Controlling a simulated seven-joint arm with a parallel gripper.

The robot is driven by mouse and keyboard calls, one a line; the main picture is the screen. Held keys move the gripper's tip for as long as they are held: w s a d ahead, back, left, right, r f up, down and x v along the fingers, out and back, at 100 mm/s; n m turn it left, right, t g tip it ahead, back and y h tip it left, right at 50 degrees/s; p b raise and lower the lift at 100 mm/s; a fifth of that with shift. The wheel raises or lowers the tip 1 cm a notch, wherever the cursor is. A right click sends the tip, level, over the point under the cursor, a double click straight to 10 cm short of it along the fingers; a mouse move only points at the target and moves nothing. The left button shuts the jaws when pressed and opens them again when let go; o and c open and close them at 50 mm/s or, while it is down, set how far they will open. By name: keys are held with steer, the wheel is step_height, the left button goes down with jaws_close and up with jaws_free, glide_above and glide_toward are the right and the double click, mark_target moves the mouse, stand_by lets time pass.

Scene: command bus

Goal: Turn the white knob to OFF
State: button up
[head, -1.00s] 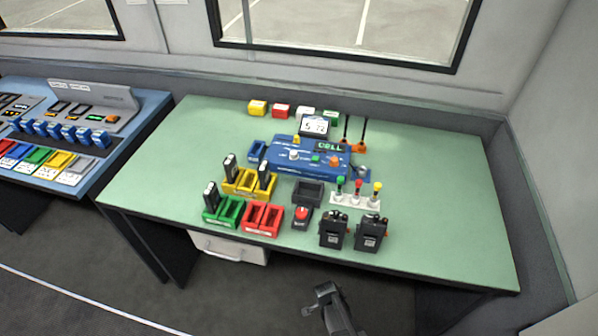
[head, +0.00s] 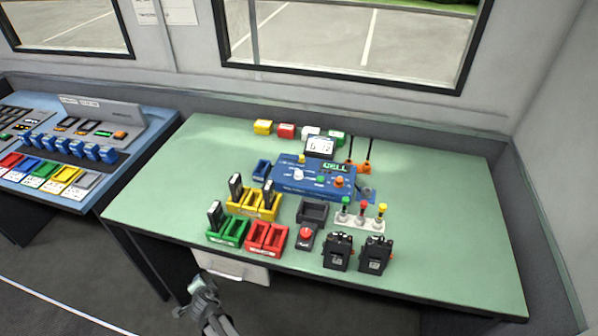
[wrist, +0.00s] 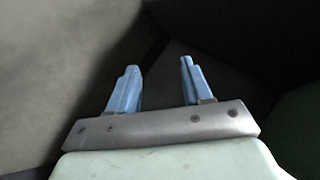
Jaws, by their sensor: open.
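The white knob (head: 298,175) sits on the left part of the top face of a blue device (head: 315,187) on the green table. It is too small to read its pointer or labels. A green knob and an orange knob (head: 339,182) are to its right on the same device. My gripper (head: 194,287) is in front of the table, below its front edge and well apart from the knob. In the wrist view my gripper (wrist: 158,88) has its two blue fingers spread with nothing between them. The wrist view shows only dark floor and blurred surfaces beyond.
Yellow bins (head: 240,207), green bins (head: 222,240) and red bins (head: 262,247) stand in front of the device. A red button (head: 306,235), two black radios (head: 338,262) and small levers (head: 363,210) stand at the front right. The table's right side is clear.

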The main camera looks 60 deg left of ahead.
steer(key=s+a+r+n+g+y, duration=0.2)
steer(key=s+a+r+y, duration=0.1)
steer(key=s+r, duration=0.55)
steer(key=s+a+r+n+g+y, duration=0.25)
steer(key=s+a+r, duration=0.2)
steer(key=r, duration=0.65)
steer(key=s+d+r+n+g+y, duration=0.1)
steer(key=s+r+n+g, duration=0.4)
steer(key=r, duration=0.9)
steer(key=s+d+r+n+g, duration=0.1)
steer(key=s+r+n+g, duration=0.25)
steer(key=s+r, duration=0.75)
steer(key=w+a+r+m+t+y, duration=0.1)
steer(key=w+a+r+m+t, duration=0.25)
steer(key=w, duration=0.55)
steer(key=w+a+r+t+y, duration=0.1)
steer(key=w+a+r+t, duration=0.1)
steer(key=w+a+t, duration=0.55)
steer(key=w+a+f+m+t+h, duration=0.1)
steer(key=w+t+h, duration=0.1)
steer(key=w, duration=0.9)
steer(key=w+a+f+m+t+h, duration=0.1)
steer(key=w+f+m+t+h, duration=0.15)
steer(key=w, duration=0.95)
steer(key=n+g+h, duration=0.3)
steer(key=n+h, duration=0.1)
steer(key=h, duration=0.9)
glide_above(299, 172)
step_height(299, 172, down, 13)
steer(key=shift+r, duration=0.2)
